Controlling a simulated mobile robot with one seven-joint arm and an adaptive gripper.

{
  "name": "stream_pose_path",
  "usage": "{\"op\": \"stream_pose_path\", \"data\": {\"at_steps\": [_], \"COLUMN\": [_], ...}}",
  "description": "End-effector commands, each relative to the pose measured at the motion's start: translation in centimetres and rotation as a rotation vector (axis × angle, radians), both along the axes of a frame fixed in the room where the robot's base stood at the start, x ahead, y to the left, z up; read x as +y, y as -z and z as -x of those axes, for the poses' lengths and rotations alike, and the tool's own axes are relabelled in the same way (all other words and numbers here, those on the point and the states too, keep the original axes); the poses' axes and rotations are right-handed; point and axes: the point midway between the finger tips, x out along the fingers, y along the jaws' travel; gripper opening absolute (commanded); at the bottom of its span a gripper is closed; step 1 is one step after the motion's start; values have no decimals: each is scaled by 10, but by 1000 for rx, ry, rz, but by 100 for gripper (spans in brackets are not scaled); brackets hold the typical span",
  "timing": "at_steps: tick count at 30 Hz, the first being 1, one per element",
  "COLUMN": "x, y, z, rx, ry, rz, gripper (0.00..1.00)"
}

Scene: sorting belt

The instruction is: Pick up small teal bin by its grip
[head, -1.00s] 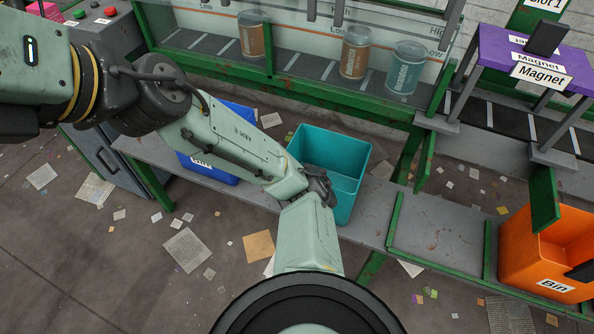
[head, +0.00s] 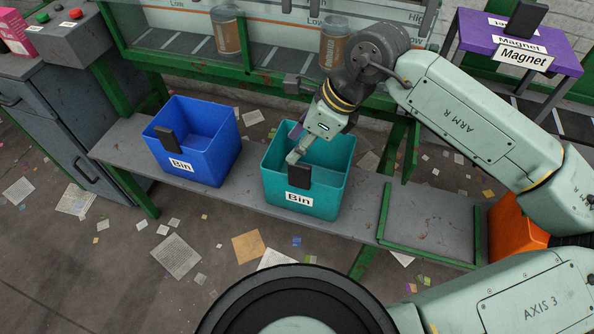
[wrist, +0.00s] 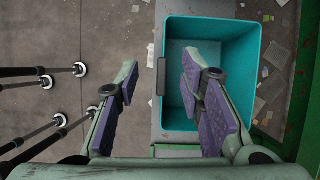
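The small teal bin (head: 333,197) stands on the grey shelf, with a "Bin" label and a dark block-shaped grip (head: 298,176) on its front wall. My gripper (head: 293,144) is above the bin near the grip, pointing down. In the wrist view my gripper (wrist: 160,68) is open, with its purple-padded fingers apart and nothing held. The grip (wrist: 161,77) shows between the fingers, at the left rim of the teal bin (wrist: 210,22). The right finger covers part of the bin's inside. I cannot tell how far the fingers are above the grip.
A blue bin (head: 215,160) with a dark grip stands left on the same shelf (head: 120,150). An orange bin (head: 515,228) is at the right, partly behind my arm. The green belt frame (head: 250,80) and cans stand behind. A purple magnet table (head: 550,57) is at the back right.

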Motion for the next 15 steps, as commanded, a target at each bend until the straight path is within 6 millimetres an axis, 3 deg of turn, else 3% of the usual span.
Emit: {"op": "stream_pose_path", "data": {"at_steps": [1,4,15], "x": [-15,-25,-6], "y": [5,14,58], "z": [0,0,-5], "rx": [6,13,10], "ry": [23,38,38], "rz": [30,58,55], "gripper": [35,35,35]}}
